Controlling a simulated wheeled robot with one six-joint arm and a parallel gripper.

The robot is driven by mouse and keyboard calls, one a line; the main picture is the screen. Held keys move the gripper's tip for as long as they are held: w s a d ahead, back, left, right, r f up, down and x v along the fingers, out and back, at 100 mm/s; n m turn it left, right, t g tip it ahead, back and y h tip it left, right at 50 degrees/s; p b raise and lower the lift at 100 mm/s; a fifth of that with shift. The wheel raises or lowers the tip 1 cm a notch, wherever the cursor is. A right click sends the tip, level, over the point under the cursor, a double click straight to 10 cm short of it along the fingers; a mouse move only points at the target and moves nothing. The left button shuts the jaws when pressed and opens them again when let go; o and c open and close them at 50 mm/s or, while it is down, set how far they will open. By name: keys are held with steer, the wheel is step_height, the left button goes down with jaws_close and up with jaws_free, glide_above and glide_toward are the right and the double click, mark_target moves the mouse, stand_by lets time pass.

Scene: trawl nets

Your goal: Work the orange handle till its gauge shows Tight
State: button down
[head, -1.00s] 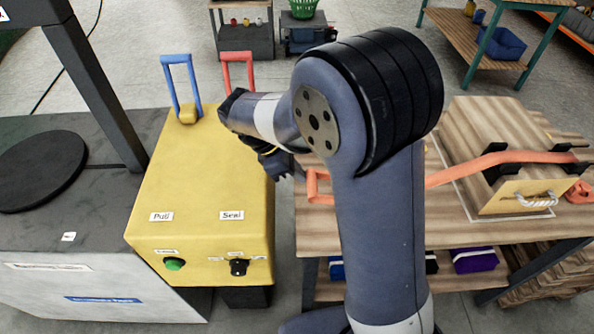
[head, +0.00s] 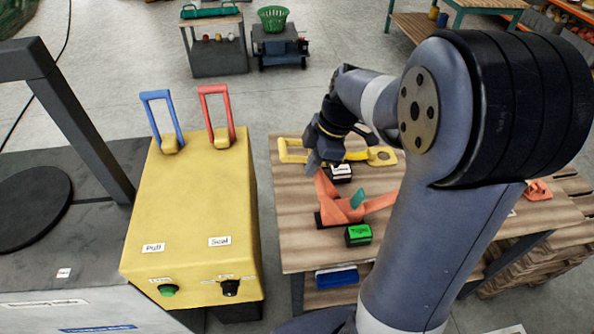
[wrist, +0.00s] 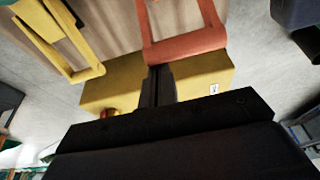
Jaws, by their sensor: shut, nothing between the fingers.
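The orange handle (head: 326,188) belongs to an orange tool on the wooden workbench, its loop end close to my gripper. A small black gauge box with a green face (head: 358,234) sits in front of the tool; its small word looks like "Tight". My gripper (head: 315,165) is above the handle's loop end and is shut and empty. In the wrist view my shut fingers (wrist: 158,84) appear right by the bar of the orange handle (wrist: 187,44). I cannot tell whether they touch it.
A yellow-handled tool (head: 292,151) lies behind, with a white-faced gauge box (head: 341,172) beside it. A yellow machine (head: 195,205) with blue (head: 158,112) and red (head: 214,108) levers stands left of the bench (head: 290,225). Grey floor lies between them.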

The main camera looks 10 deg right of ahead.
steer(key=d+y, duration=0.1)
steer(key=d, duration=0.1)
steer(key=d+y+b, duration=0.1)
steer(key=d+y, duration=0.1)
steer(key=shift+s+d+r+b, duration=0.1)
steer(key=shift+r+b, duration=0.2)
steer(key=shift+r, duration=0.1)
steer(key=shift+s+d+r+b, duration=0.1)
steer(key=shift+d+b, duration=0.1)
steer(key=shift+d, duration=0.3)
steer(key=shift+d+r+b, duration=0.1)
steer(key=shift+d+b, duration=0.05)
steer(key=shift+d, duration=0.3)
